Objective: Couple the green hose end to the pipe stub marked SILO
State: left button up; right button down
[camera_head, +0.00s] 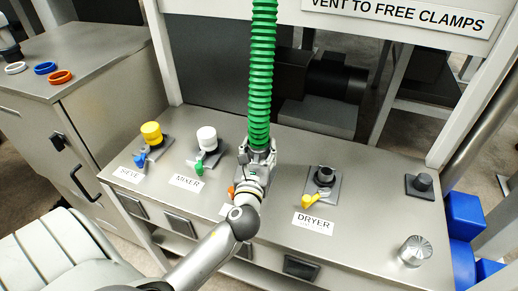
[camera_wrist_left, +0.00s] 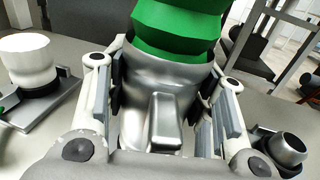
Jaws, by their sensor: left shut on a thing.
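The green hose (camera_head: 262,75) hangs down from the top of the head view, and its silver metal end also shows in the left wrist view (camera_wrist_left: 140,80). My left gripper (camera_head: 257,158) is shut around this metal end, with a finger on each side. The hose end is upright, in the row between the MIXER and DRYER stubs. My gripper and arm hide the stub beneath it. An orange lever (camera_head: 246,190) shows beside the wrist, and the label below is mostly covered, so I cannot read SILO. Whether the end touches or sits on a stub cannot be told. My right gripper is not in view.
A yellow-capped stub (camera_head: 151,133) and a white-capped MIXER stub (camera_head: 207,137) stand left. The open DRYER stub (camera_head: 324,177), with a yellow lever, stands right. A silver knob (camera_head: 415,250) is front right. Coloured rings (camera_head: 60,77) lie on the left cabinet.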

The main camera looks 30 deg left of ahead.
pick_arm(q)
jog(key=shift+f, duration=0.15)
dwell(0.3)
jog(key=o, duration=1.4)
jog(key=shift+c, duration=0.2)
jog(key=shift+o, duration=0.6)
jog(key=shift+f, duration=0.15)
jog(key=v, duration=1.2)
jog(key=shift+d, duration=0.1)
